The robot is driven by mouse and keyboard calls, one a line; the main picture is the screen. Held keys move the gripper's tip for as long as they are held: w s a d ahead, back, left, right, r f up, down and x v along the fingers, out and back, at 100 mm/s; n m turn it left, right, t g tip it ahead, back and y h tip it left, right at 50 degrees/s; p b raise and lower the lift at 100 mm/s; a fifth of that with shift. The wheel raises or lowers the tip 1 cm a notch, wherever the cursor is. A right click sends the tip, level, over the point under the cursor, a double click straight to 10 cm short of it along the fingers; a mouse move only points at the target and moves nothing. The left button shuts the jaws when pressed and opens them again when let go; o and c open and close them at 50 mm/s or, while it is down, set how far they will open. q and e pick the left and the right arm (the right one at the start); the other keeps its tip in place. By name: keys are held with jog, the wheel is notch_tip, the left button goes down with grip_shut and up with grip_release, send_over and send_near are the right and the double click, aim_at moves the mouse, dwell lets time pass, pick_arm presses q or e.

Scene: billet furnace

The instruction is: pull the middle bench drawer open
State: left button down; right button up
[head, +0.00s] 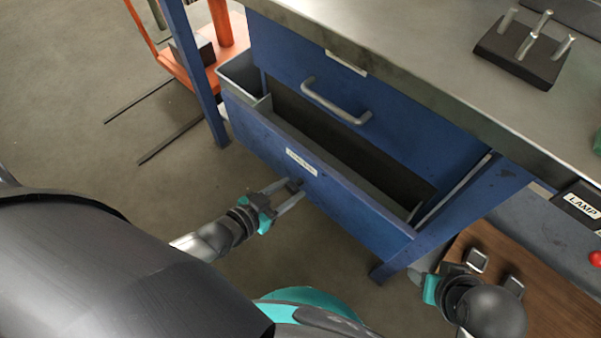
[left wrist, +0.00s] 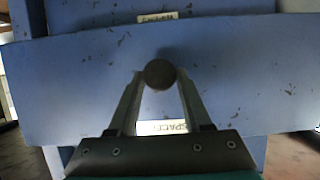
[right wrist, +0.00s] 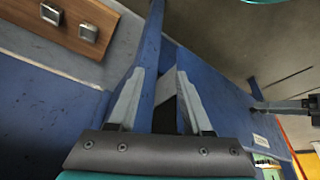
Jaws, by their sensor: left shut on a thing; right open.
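The bench drawer (head: 350,200) below the top one is blue, with a small white label on its front. It stands pulled out, and its inside shows from above. In the left wrist view its front (left wrist: 70,75) fills most of the picture. My left gripper (head: 293,187) is shut on the drawer's dark round knob (left wrist: 159,74), which sits between the fingertips. My right gripper (right wrist: 158,82) is open and empty, close to a blue bench leg. In the head view only part of it shows, at lower right.
The top drawer with a bar handle (head: 335,103) is shut. The metal bench top (head: 400,45) carries a dark block with pegs (head: 523,48). A wooden board (head: 540,285) with small metal blocks lies at lower right. An orange truck (head: 200,65) stands behind left. Open floor lies left.

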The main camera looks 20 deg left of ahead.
pick_arm(q)
jog(key=s+a+p, duration=0.1)
jog(key=s+a, duration=0.2)
jog(key=s, duration=0.5)
jog(key=s+a+p, duration=0.2)
jog(key=s+a, duration=0.1)
jog(key=s, duration=0.6)
pick_arm(e)
notch_tip(320, 180, down, 8)
jog(key=s+g, duration=0.1)
jog(key=shift+s+r, duration=0.15)
jog(key=shift+s, duration=0.1)
pick_arm(q)
jog(key=shift+c, duration=1.8)
grip_release()
pick_arm(e)
jog(key=shift+d, duration=0.1)
pick_arm(q)
jog(key=p+v, duration=0.4)
jog(key=v, duration=1.1)
pick_arm(e)
jog(key=s+d+f+g, duration=0.1)
jog(key=s+f, duration=0.2)
jog(key=f, duration=0.4)
jog(key=shift+s+d, duration=0.4)
